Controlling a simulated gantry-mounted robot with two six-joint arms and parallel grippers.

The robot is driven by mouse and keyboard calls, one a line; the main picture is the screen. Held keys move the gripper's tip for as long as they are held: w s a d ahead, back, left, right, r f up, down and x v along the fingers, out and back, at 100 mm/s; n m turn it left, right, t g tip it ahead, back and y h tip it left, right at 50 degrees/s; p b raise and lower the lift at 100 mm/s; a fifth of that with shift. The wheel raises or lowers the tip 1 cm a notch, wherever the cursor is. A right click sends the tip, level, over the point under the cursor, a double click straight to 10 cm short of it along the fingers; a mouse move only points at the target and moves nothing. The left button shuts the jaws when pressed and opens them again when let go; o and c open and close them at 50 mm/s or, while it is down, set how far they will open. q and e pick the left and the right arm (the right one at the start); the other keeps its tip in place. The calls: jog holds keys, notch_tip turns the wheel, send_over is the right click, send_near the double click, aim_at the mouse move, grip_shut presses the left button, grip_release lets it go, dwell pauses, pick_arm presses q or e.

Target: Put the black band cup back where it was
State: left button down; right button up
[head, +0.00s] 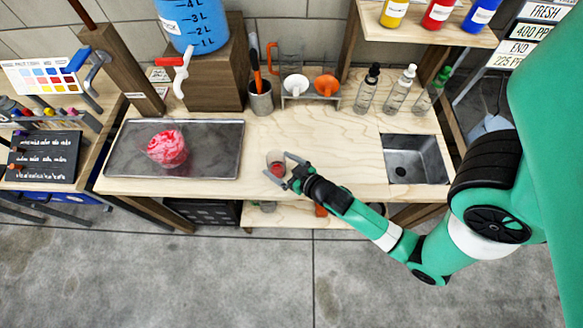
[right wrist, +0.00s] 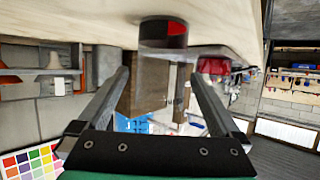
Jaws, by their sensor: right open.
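A small clear cup (head: 275,160) with red at its bottom stands on the light wooden bench, right of the metal tray. In the right wrist view the cup (right wrist: 163,35) shows a dark band and a red patch, just ahead of the fingertips. My right gripper (head: 282,167) is open at the cup, its fingers apart; in its wrist view the open jaws (right wrist: 162,78) hold nothing. I cannot tell whether a finger touches the cup. My left gripper is not in view.
A metal tray (head: 215,165) holds a clear vessel of crumpled red material (head: 167,149). A small sink (head: 415,158) is at the right. Several bottles (head: 398,90) and a funnel stand (head: 310,97) are behind. Bare bench lies between the cup and sink.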

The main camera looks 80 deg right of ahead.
jog(key=v, duration=0.7)
jog(key=shift+s, duration=0.15)
jog(key=w+a+r+n+t, duration=0.1)
jog(key=w+r+t, duration=0.2)
jog(key=w+r, duration=0.55)
jog(key=w+a+r+t+y, duration=0.1)
jog(key=w+a+r+t, duration=0.3)
jog(key=r, duration=0.8)
jog(key=w+d+r+n+t, duration=0.1)
jog(key=w+r, duration=0.7)
jog(key=r, duration=0.3)
jog(key=s+a+r+n+t+y, duration=0.1)
jog(key=a+r, duration=0.3)
jog(key=r, duration=0.6)
jog(key=s+a+r+n+t+y, duration=0.2)
jog(key=s+a+r+t+y, duration=0.1)
jog(key=r, duration=0.7)
jog(key=s+a+r+n+t+y, duration=0.2)
jog(key=a+r+t+y, duration=0.1)
jog(key=r, duration=0.7)
jog(key=shift+s+a+r+t+y, duration=0.25)
jog(key=shift+a+t+y, duration=0.2)
jog(key=shift+a, duration=0.7)
jog(key=shift+r, duration=0.15)
